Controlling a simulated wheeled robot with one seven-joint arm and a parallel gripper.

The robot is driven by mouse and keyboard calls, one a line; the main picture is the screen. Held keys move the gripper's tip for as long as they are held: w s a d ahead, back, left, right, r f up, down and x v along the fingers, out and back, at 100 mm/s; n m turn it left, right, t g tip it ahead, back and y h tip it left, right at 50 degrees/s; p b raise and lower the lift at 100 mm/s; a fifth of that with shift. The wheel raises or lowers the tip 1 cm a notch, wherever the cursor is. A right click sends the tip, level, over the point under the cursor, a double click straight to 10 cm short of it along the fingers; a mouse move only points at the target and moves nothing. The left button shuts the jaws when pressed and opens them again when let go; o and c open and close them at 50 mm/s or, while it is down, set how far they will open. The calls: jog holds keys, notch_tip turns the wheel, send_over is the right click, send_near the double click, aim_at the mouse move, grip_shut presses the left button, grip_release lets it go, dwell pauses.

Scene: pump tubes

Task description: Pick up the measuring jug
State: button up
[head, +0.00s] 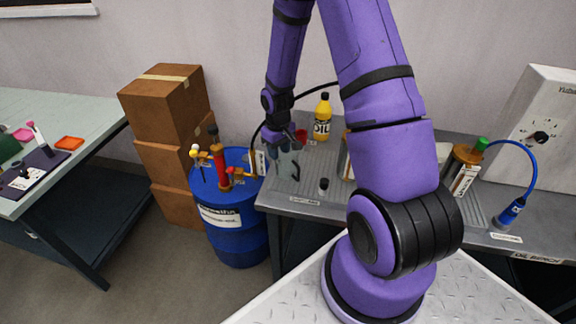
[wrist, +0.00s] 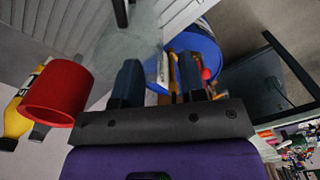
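The measuring jug (head: 287,167) looks like a clear, see-through vessel with a dark handle. It stands at the left end of the grey metal bench in the head view. In the wrist view its pale clear body (wrist: 130,42) shows just beyond the fingers. My gripper (head: 277,150) is at the jug's upper left side, close to its rim. In the wrist view my gripper (wrist: 160,70) has its two dark fingers apart, with a gap between them. I cannot tell whether either finger touches the jug.
A red cup-like thing (wrist: 58,92) is close beside my gripper, with a yellow oil bottle (head: 323,118) behind it. A blue drum (head: 238,238) with a red and yellow pump (head: 220,166) stands left of the bench (head: 312,208). A small dark-capped bottle (head: 323,186) is right of the jug.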

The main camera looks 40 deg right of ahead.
send_over(279, 177)
jog(key=shift+w+d+f, duration=0.1)
jog(key=shift+f, duration=1.7)
jog(key=shift+w+d+f, duration=0.1)
jog(key=shift+f, duration=1.65)
grip_shut()
